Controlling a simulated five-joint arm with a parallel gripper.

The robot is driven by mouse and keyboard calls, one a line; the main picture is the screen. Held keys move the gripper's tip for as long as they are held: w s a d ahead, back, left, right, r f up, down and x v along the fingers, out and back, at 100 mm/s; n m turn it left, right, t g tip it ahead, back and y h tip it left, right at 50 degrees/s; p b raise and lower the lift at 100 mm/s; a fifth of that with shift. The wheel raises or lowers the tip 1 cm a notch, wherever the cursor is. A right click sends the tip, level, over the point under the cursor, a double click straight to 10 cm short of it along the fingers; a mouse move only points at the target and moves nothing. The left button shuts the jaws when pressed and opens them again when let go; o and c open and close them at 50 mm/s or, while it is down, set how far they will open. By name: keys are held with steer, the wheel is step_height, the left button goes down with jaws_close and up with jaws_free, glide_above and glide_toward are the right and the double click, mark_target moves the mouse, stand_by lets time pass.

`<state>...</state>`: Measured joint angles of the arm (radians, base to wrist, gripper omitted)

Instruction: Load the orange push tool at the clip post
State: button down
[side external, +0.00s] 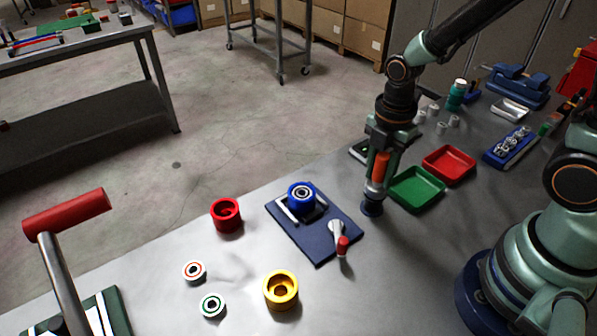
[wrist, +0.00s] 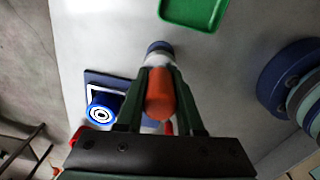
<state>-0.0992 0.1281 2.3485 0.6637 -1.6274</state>
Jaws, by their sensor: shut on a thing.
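The orange push tool (side external: 380,167) is upright between the fingers of my gripper (side external: 378,160), which is shut on it. In the wrist view the tool (wrist: 160,95) sits between my two dark green fingers (wrist: 160,85). Below its orange part is a pale section, then a dark blue round piece (side external: 372,207) at table level; it also shows in the wrist view (wrist: 159,46). I cannot tell whether this blue piece is a stand or part of the tool. I cannot make out which thing is the clip post.
Left of my gripper, a blue wheel (side external: 302,197) sits on a dark blue plate (side external: 318,240) with a red-tipped lever (side external: 342,243). Green (side external: 415,189) and red (side external: 449,165) trays are to the right. Red (side external: 226,215) and yellow (side external: 281,289) cups stand front left.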

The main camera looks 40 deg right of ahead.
mark_target(384, 155)
stand_by(0.3)
steer(key=shift+r, duration=3.5)
